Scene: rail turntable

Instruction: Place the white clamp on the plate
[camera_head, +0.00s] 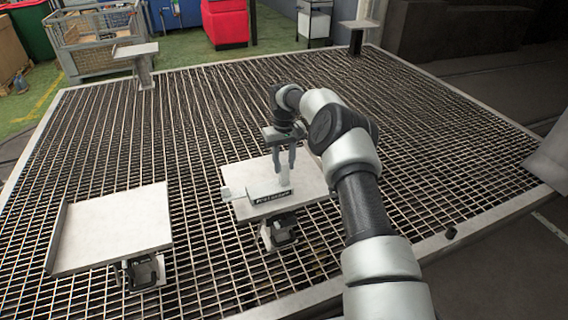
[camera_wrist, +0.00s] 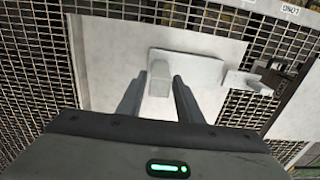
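The white clamp (camera_head: 262,190) lies on the right-hand plate (camera_head: 318,178), with a block-like part standing up from it. A dark lettered strip shows along its front side. In the wrist view the clamp (camera_wrist: 200,68) lies across the pale plate (camera_wrist: 105,45), its upright part between and beyond my finger tips. My gripper (camera_head: 285,152) points down over the clamp; in the wrist view my gripper (camera_wrist: 156,82) has its fingers apart, with gaps beside the upright part. I cannot tell whether the tips reach down around it. A second, empty plate (camera_head: 115,228) is at the left.
Both plates stand on dark mounts above a large metal grating (camera_head: 200,110). The left plate has a raised left edge. Posts and a wire-mesh crate (camera_head: 100,45) stand at the back. The grating between the plates is clear.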

